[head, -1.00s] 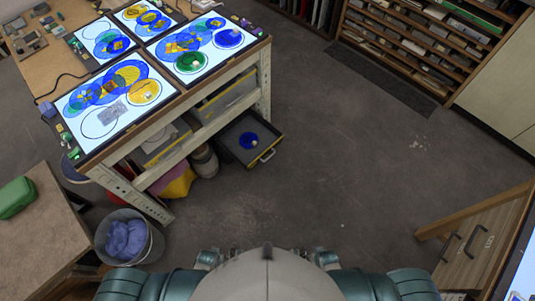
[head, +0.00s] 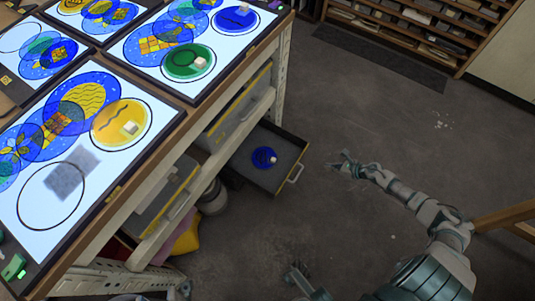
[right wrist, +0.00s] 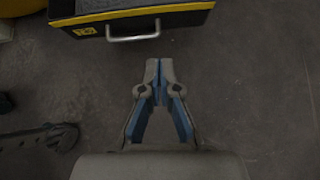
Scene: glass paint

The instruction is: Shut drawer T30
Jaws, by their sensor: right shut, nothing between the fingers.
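An open dark drawer (head: 243,170) with a yellow rim sticks out from under the light table, with a blue round piece (head: 263,157) inside. Its metal handle (head: 296,173) is on the front. The label is too small to read as T30. In the right wrist view the drawer's front (right wrist: 170,20) crosses the top, with its handle (right wrist: 133,37) and a yellow sticker. My right gripper (head: 340,164) is shut and empty, to the right of the handle and apart from it. It also shows in the right wrist view (right wrist: 158,64), below the handle. My left gripper cannot be made out.
The light table (head: 170,115) with painted glass panels stands at the left; another yellow-edged drawer (head: 165,200) is in its frame. A table leg (head: 279,85) stands behind the open drawer. Shelving (head: 430,25) stands at the back right. The floor (head: 370,110) right of the drawer is clear.

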